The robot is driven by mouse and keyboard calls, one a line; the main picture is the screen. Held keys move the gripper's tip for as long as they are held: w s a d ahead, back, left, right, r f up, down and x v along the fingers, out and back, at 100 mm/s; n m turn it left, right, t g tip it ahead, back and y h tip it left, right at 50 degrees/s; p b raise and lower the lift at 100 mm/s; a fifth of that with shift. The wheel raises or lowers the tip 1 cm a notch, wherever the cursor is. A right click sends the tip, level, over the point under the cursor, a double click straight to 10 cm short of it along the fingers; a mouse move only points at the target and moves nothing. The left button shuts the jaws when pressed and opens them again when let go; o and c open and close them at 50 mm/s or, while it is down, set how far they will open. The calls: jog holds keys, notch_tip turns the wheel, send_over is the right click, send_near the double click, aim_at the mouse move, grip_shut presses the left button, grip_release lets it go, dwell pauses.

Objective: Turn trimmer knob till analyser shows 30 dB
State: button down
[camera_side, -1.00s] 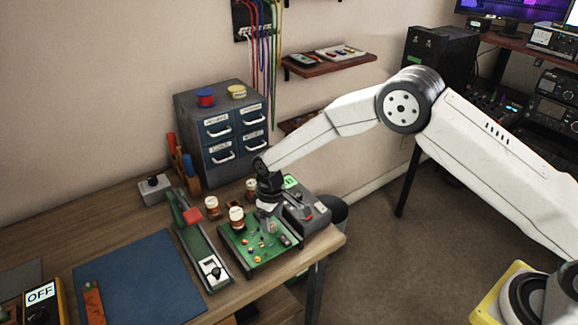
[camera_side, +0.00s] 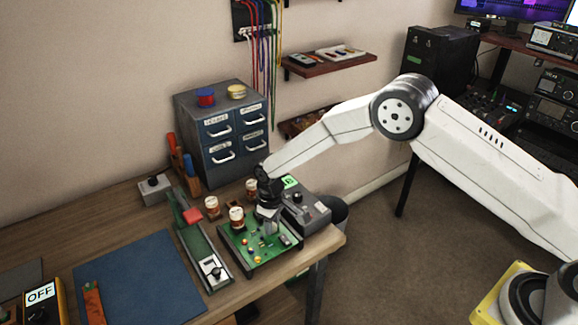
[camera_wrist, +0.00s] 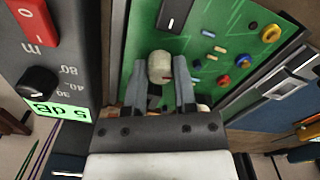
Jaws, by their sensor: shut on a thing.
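The trimmer knob (camera_wrist: 160,66) is a cream, rounded cap with a small red mark, standing on the green circuit board (camera_wrist: 205,80). My gripper (camera_wrist: 160,88) is shut on it, one finger on each side. In the side view my gripper (camera_side: 268,228) points down over the board (camera_side: 238,238) and hides most of the knob. The grey analyser (camera_side: 306,212) stands beside the board. Its green display (camera_wrist: 62,108) is upside down in the wrist view and appears to read 5 dB.
The analyser has a black knob (camera_wrist: 38,82) and a red switch (camera_wrist: 32,18). Brown jars (camera_side: 237,217) stand close behind the board, and a long green device (camera_side: 204,250) lies to its left. A drawer cabinet (camera_side: 222,135) is behind. The blue mat (camera_side: 140,280) is mostly clear.

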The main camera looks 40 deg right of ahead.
jog(key=shift+m, duration=0.5)
jog(key=m, duration=1.1)
jog(key=shift+m, duration=0.4)
jog(key=shift+c, duration=2)
grip_release()
jog(key=shift+r, duration=3.9)
